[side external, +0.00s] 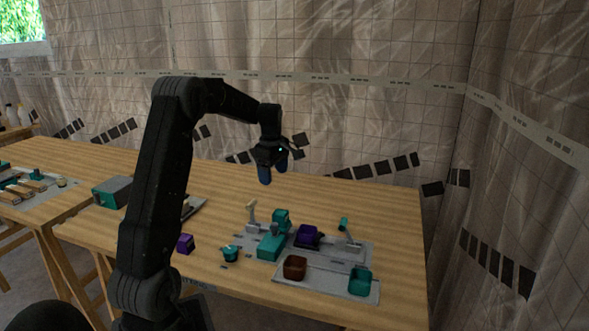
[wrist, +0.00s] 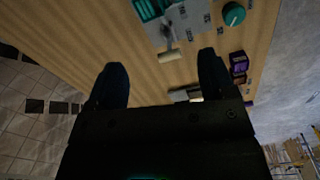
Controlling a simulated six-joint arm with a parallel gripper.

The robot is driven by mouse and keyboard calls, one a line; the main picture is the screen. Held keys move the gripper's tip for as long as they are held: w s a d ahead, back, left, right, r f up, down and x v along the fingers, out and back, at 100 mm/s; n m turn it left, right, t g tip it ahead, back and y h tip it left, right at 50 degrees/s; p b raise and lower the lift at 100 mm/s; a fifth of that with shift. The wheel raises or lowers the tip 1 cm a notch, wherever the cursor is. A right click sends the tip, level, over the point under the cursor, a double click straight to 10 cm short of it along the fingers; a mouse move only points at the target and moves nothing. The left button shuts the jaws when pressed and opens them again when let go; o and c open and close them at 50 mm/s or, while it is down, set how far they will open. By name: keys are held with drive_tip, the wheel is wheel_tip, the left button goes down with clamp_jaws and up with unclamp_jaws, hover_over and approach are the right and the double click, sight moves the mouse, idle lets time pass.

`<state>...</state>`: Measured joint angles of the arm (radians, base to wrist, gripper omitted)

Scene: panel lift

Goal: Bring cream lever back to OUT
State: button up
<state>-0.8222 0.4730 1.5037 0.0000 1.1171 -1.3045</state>
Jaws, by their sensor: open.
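The cream lever (side external: 252,212) stands on the left part of a grey panel (side external: 343,254), its cream handle raised at the top. In the wrist view its cream crossbar handle (wrist: 170,56) shows on a grey stem, just ahead of the gap between my fingertips. The labels near it are too small to read. My gripper (side external: 274,168) is open and empty, in the air above and behind the lever, apart from it. In the wrist view both dark fingers of my gripper (wrist: 160,68) are spread wide.
A teal-handled lever (side external: 345,232), purple bin (side external: 307,236), brown bin (side external: 294,267) and teal bin (side external: 360,281) are further right. A teal knob (side external: 230,253) and purple block (side external: 185,243) are in front. The table behind is clear.

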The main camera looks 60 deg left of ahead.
sight(252, 215)
drive_tip(key=d+r+m, duration=0.3)
drive_tip(key=d, duration=0.3)
drive_tip(key=d+r+m+t, duration=0.1)
drive_tip(key=d+r+m, duration=0.2)
drive_tip(key=d, duration=0.4)
drive_tip(key=shift+w+d+m+y, duration=0.15)
drive_tip(key=shift+m+y, duration=0.25)
drive_tip(key=shift+r, duration=0.1)
drive_tip(key=shift+c, duration=0.2)
